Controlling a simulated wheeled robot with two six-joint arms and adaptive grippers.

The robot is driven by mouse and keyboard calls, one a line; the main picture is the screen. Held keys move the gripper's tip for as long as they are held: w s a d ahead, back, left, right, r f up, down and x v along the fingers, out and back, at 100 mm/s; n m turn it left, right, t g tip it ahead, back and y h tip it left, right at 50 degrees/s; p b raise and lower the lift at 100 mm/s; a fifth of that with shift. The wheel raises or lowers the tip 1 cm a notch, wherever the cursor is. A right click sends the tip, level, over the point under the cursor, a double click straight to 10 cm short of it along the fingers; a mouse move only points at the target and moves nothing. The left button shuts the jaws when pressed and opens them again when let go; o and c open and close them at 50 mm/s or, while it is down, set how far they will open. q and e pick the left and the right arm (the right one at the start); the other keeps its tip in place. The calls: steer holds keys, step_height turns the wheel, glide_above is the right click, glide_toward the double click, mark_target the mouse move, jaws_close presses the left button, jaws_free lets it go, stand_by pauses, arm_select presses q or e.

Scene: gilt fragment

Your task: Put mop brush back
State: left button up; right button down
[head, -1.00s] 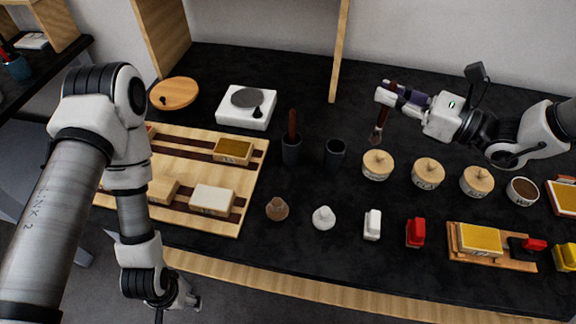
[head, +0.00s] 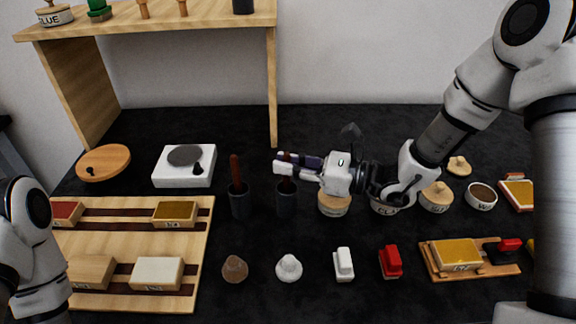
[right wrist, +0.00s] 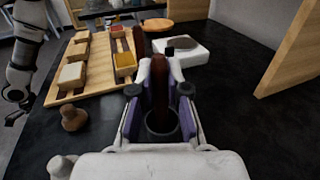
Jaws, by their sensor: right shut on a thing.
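The mop brush has a brown handle (head: 287,187) and stands upright between the fingers of my right gripper (head: 284,164). In the right wrist view the handle (right wrist: 161,85) is between the purple finger pads, and its lower part goes into the mouth of a dark cup (right wrist: 162,122). That cup (head: 286,203) is right below my gripper in the head view; the bristles are hidden. A similar dark cup (head: 239,202) on its left holds another brown-handled brush (head: 235,168). My left gripper (right wrist: 16,117) is small at the left edge of the right wrist view.
A wooden board (head: 130,242) with several blocks lies at left. Several lidded jars (head: 334,205) stand to the right. A wooden shelf (head: 180,17) rises behind.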

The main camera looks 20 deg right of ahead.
steer(key=shift+f, duration=0.15)
steer(key=shift+f, duration=0.15)
steer(key=c, duration=1.2)
jaws_free()
steer(key=shift+o, duration=0.2)
steer(key=p+v, duration=0.2)
steer(key=v, duration=1)
